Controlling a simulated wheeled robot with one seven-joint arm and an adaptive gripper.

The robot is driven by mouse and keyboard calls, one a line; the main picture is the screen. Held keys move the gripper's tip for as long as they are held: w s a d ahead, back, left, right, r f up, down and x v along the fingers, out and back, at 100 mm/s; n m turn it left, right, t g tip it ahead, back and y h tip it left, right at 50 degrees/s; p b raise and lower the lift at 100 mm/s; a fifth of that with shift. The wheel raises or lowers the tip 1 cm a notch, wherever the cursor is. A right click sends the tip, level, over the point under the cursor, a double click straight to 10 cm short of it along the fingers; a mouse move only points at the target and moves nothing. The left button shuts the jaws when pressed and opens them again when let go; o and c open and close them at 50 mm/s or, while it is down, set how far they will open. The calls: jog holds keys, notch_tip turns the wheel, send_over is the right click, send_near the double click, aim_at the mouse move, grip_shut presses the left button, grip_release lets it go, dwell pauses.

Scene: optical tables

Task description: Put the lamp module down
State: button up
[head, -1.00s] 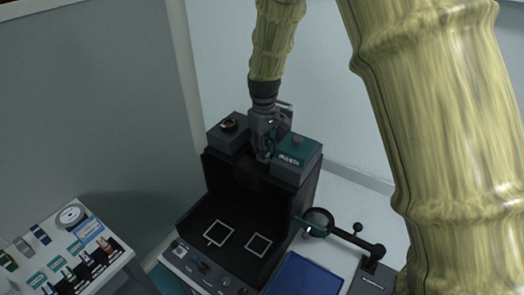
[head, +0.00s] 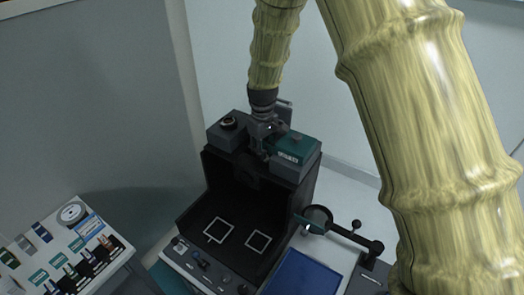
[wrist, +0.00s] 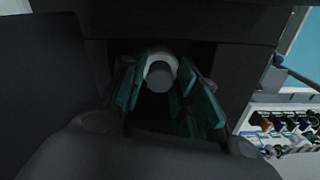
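My gripper (head: 262,152) points down at the top of a black booth, between a dark box with a round lens and a grey and teal box. In the wrist view its teal-padded fingers (wrist: 161,90) stand close on both sides of a pale cylinder with a grey end. I take this cylinder to be part of the lamp module (wrist: 161,70). The fingers look shut on it, with no clear gap at its sides. The rest of the module is hidden or too dark to make out, and I cannot tell whether it rests on the booth.
The black booth (head: 206,185) has two white square outlines on its floor. The lens box (head: 228,133) and teal box (head: 292,150) flank my gripper closely. A magnifier (head: 318,218) and blue mat (head: 303,275) lie right; a parts board (head: 52,243) lies left.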

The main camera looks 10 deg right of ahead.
jog(key=shift+r, duration=0.55)
notch_tip(320, 180, up, 11)
jog(key=b, duration=0.4)
jog(key=shift+r, duration=0.1)
jog(key=shift+a, duration=0.1)
